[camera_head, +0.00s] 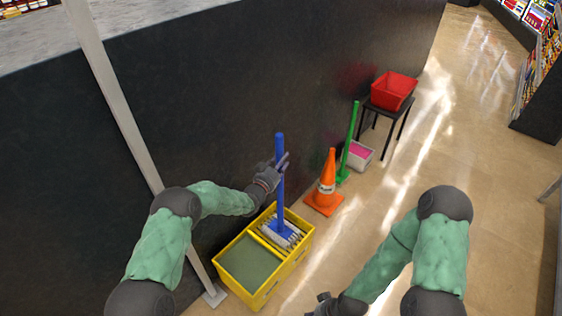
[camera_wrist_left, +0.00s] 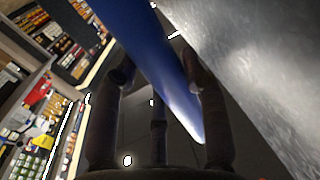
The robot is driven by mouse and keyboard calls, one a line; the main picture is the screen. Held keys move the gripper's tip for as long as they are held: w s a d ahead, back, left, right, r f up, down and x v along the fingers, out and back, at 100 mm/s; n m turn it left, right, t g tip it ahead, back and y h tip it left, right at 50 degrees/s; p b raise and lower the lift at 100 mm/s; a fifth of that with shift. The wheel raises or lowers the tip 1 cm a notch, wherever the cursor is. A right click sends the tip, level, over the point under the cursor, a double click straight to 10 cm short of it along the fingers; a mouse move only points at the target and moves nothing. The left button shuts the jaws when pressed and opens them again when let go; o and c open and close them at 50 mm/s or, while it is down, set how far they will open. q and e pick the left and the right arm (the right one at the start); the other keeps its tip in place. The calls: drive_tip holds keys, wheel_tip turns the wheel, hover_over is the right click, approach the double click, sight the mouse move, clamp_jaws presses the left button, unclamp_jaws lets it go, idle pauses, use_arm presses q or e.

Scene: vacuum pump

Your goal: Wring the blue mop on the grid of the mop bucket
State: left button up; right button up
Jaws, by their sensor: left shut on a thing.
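The blue mop (camera_head: 280,185) stands upright in the head view, its white-and-blue head (camera_head: 280,232) at the grid end of the yellow mop bucket (camera_head: 268,285). Whether the mop head presses on the grid cannot be told, as it covers that part. My left gripper (camera_head: 276,172) is shut on the mop's handle at about mid-height. In the left wrist view the blue handle (camera_wrist_left: 160,60) runs between the dark fingers (camera_wrist_left: 158,95). My right gripper (camera_head: 322,303) is low at the bottom edge of the head view, away from the bucket, and its fingers are too small to read.
An orange cone (camera_head: 326,182) stands just right of the bucket. Beyond it are a green mop (camera_head: 350,140), a white bin with pink contents (camera_head: 358,155) and a red basket (camera_head: 393,90) on a black stool. A dark wall (camera_head: 220,100) runs behind. The floor at right is open.

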sight(279, 150)
use_arm(q)
drive_tip(key=shift+s+f, duration=0.2)
drive_tip(key=shift+f, duration=0.5)
idle(1.3)
drive_tip(key=shift+r, duration=0.1)
drive_tip(key=shift+w+r+p, duration=0.15)
drive_tip(key=shift+r+p, duration=0.55)
drive_tip(key=shift+r, duration=1.25)
drive_tip(key=shift+w+r+p, duration=0.1)
drive_tip(key=shift+r+p, duration=0.55)
drive_tip(key=shift+r, duration=1.3)
